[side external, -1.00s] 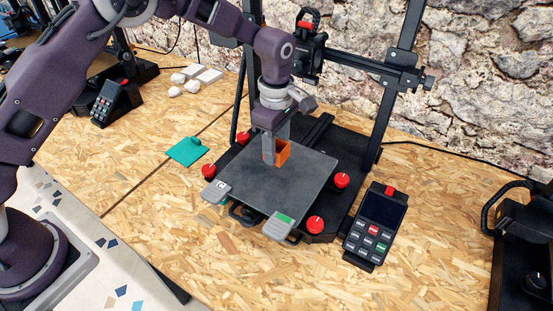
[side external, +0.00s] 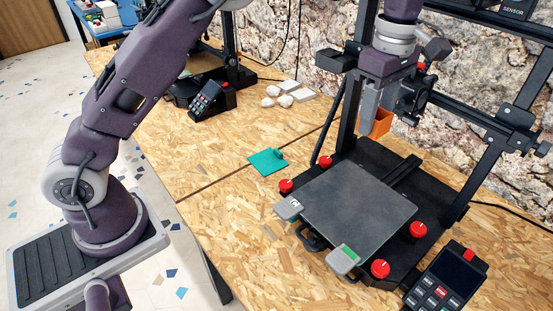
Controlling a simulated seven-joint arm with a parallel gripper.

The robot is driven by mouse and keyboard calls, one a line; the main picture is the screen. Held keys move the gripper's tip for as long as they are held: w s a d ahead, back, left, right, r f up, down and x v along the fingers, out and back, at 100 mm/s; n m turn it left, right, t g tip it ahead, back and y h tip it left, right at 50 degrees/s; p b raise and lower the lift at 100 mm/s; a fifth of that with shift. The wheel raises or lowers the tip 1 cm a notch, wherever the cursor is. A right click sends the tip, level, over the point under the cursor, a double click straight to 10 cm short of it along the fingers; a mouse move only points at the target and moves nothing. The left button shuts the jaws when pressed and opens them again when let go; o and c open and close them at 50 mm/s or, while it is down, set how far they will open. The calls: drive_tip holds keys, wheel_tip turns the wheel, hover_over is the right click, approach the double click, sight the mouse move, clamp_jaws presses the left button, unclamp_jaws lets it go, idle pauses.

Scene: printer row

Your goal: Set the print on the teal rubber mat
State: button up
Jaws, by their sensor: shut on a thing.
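The print is an orange, box-like piece (side external: 380,124), seen in the side external view. My gripper (side external: 370,112) is shut on it, fingers pointing down, and holds it above the rear of the printer's dark bed (side external: 358,210). The grey finger hides part of the print. The teal rubber mat (side external: 264,163) lies flat on the wooden table, left of the printer and well apart from the gripper.
Red knobs (side external: 417,229) stand around the bed, and the black printer frame (side external: 348,115) rises beside my gripper. A keypad (side external: 440,280) lies at the front right. White blocks (side external: 286,87) lie behind the mat. The board (side external: 215,165) left of the mat is clear.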

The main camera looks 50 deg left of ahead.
drive_tip(key=shift+r, duration=0.8)
drive_tip(key=w+a+n, duration=0.3)
drive_tip(key=a+n, duration=0.1)
drive_tip(key=a, duration=1.4)
drive_tip(key=n, duration=0.4)
hover_over(263, 159)
wheel_tip(263, 159, down, 34)
drive_tip(key=shift+d+r, duration=0.1)
drive_tip(key=shift+r, duration=0.1)
drive_tip(key=shift+f, duration=0.1)
drive_tip(key=o, duration=1.3)
